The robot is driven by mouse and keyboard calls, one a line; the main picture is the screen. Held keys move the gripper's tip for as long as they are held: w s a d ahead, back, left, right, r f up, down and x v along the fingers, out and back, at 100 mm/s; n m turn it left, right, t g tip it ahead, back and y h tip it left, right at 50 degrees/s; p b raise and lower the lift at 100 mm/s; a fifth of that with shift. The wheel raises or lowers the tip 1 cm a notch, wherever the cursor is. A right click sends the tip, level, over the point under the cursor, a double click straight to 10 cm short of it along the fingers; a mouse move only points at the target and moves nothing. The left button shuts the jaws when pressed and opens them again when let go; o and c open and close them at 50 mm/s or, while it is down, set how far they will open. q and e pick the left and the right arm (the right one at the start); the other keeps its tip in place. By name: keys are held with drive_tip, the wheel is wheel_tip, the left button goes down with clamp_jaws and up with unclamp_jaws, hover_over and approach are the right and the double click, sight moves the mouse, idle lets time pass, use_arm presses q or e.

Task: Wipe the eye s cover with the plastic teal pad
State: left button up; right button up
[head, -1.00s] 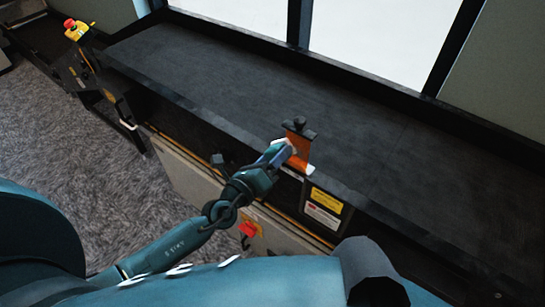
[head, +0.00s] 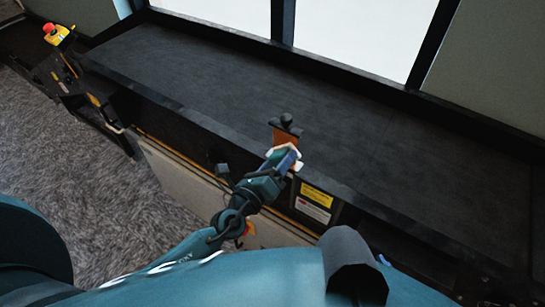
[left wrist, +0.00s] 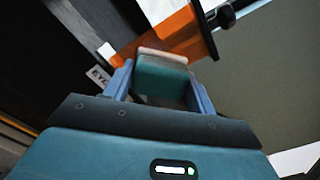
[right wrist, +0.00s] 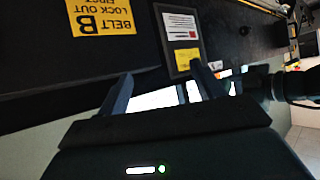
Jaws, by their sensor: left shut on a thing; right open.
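My left gripper (head: 284,158) is shut on the teal pad (left wrist: 162,75), which has a pale edge at its far side. The orange bracket (head: 286,136) with a black knob on top stands at the near edge of the belt. The left wrist view shows the bracket (left wrist: 160,40) just beyond the pad; I cannot tell whether they touch. A small white piece (left wrist: 107,54), perhaps the eye's cover, sits at the bracket's end, near an "EYE" label (left wrist: 98,75). My right gripper (right wrist: 160,76) is open and empty.
The dark belt (head: 200,70) is bare. Yellow and white labels (head: 316,195) are on the side panel below the bracket. A red and yellow emergency button (head: 55,33) stands at the far left. In the right wrist view, a yellow "BELT B" lockout sign (right wrist: 103,15) is close.

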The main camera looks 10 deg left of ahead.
use_arm(q)
drive_tip(key=shift+s+d, duration=0.15)
drive_tip(key=shift+d, duration=0.4)
drive_tip(key=shift+s+d, duration=0.15)
drive_tip(key=shift+d, duration=0.35)
drive_tip(key=shift+w+a+r+b, duration=0.1)
drive_tip(key=shift+w+a+b, duration=0.25)
drive_tip(key=shift+a, duration=0.4)
drive_tip(key=shift+w+a+f+b, duration=0.1)
drive_tip(key=shift+w+a+b, duration=0.2)
drive_tip(key=shift+a, duration=0.5)
drive_tip(key=shift+w+a+r+b, duration=0.1)
drive_tip(key=shift+w+a+b, duration=0.2)
drive_tip(key=shift+a, duration=0.45)
drive_tip(key=shift+w+a+b, duration=0.25)
drive_tip(key=shift+a+b, duration=0.1)
drive_tip(key=shift+a, duration=0.55)
drive_tip(key=b+v, duration=0.1)
drive_tip(key=v, duration=0.5)
